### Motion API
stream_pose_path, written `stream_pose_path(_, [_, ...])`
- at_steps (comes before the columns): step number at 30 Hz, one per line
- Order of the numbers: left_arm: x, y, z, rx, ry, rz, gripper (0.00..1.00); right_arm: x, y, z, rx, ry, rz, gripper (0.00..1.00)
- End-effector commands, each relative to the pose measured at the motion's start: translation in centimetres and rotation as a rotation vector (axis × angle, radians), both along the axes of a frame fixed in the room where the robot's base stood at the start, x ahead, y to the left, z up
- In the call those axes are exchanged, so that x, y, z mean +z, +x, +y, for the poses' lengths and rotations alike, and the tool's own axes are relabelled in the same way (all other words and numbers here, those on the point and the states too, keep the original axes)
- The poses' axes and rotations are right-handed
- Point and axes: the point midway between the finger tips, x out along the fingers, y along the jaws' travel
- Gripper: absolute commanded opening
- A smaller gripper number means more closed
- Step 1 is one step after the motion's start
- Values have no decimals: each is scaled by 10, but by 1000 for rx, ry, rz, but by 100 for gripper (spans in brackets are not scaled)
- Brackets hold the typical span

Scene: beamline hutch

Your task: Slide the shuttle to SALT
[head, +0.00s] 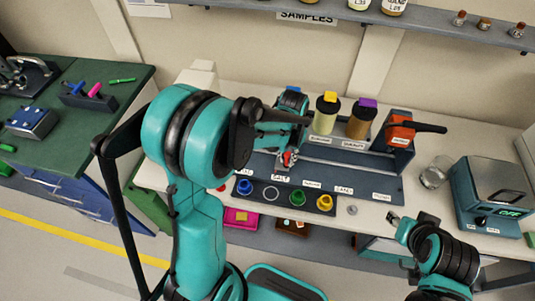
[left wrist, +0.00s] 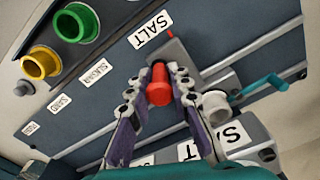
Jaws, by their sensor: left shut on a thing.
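My left gripper (head: 288,158) is over the slide rail on the bench. In the left wrist view its two fingers (left wrist: 159,88) are shut on the shuttle's red knob (left wrist: 160,85). A thin red marker (left wrist: 170,34) shows just beyond the knob, close to the right end of the SALT label (left wrist: 150,30). The SALT label also shows in the head view (head: 281,178).
Coloured rings line the front panel, including green (head: 297,198) and yellow (head: 325,202). Behind the rail stand yellow-capped (head: 327,114) and purple-capped (head: 361,119) bottles. A glass jar (head: 435,173) and a teal instrument (head: 490,197) stand at right. The SUGAR label (left wrist: 93,73) neighbours SALT.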

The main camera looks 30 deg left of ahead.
Motion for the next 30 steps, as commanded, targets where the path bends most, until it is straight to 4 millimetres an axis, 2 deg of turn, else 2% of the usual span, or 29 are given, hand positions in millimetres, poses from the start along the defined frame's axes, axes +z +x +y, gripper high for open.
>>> stream_pose_path(1, [-1,2,-9,-4,0,0,0,-1,0,0,0,0,0,40])
stream_pose_path(4, [0,4,-19,-1,0,-1,0,-1,0,0,0,0,0,40])
stream_pose_path(14, [0,5,-21,1,0,0,0,-1,0,0,0,0,0,40])
stream_pose_path(15, [0,5,-21,1,0,0,27,-1,0,0,0,0,0,40])
stream_pose_path(16, [0,5,-21,1,0,0,35,-1,0,0,0,0,0,40])
stream_pose_path(26, [2,5,-20,1,0,0,36,-1,0,0,0,0,0,40])
stream_pose_path(30, [16,5,-20,1,0,0,36,-1,0,0,0,0,0,40])
